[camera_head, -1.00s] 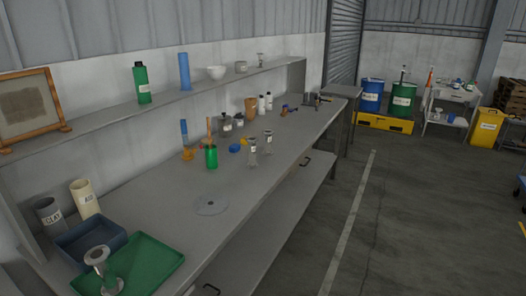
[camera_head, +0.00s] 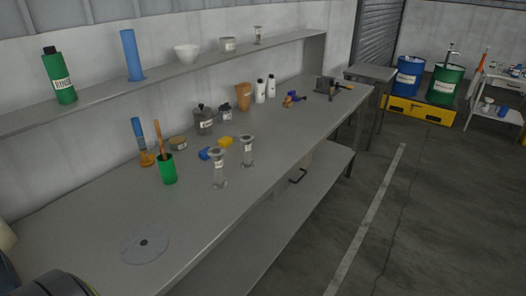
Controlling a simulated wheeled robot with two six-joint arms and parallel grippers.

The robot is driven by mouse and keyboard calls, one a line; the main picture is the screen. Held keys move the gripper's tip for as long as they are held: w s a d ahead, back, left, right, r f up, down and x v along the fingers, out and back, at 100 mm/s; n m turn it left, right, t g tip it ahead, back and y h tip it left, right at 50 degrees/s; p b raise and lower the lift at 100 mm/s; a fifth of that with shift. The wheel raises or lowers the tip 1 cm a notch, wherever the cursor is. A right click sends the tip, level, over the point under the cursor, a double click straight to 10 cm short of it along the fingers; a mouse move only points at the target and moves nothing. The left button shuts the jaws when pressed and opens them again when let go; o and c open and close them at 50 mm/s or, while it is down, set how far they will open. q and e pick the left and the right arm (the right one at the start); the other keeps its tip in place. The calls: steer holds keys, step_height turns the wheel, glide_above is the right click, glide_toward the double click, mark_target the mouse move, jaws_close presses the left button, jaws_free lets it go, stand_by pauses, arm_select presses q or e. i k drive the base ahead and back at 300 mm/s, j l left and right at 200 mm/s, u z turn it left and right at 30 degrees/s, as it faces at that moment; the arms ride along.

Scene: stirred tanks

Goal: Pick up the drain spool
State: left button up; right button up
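Two metal flanged spools stand upright on the grey workbench (camera_head: 200,225): a nearer spool (camera_head: 219,170) and a farther spool (camera_head: 247,151). They stand apart, each with a small pale label too small to read. A smaller flanged piece (camera_head: 257,36) stands on the wall shelf. I cannot tell which of these, if any, is the drain spool. The flanged spool seen earlier in the green tray is out of view. Neither of my grippers is in view. A dark rounded part at the lower left corner is probably my own arm.
A grey disc (camera_head: 145,244) lies near the front. A green cup (camera_head: 168,169), a blue cap (camera_head: 208,153) and a grey jar (camera_head: 203,119) stand around the spools. The shelf (camera_head: 100,111) overhangs the bench's back. Floor to the right is clear.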

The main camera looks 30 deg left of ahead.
mark_target(219, 182)
steer(key=i+l+u, duration=0.1)
steer(key=i+u, duration=0.25)
steer(key=i, duration=0.15)
steer(key=i+l+u, duration=0.3)
steer(key=i, duration=0.15)
steer(key=i+l+u, duration=0.2)
steer(key=i+u, duration=0.15)
steer(key=i, duration=0.1)
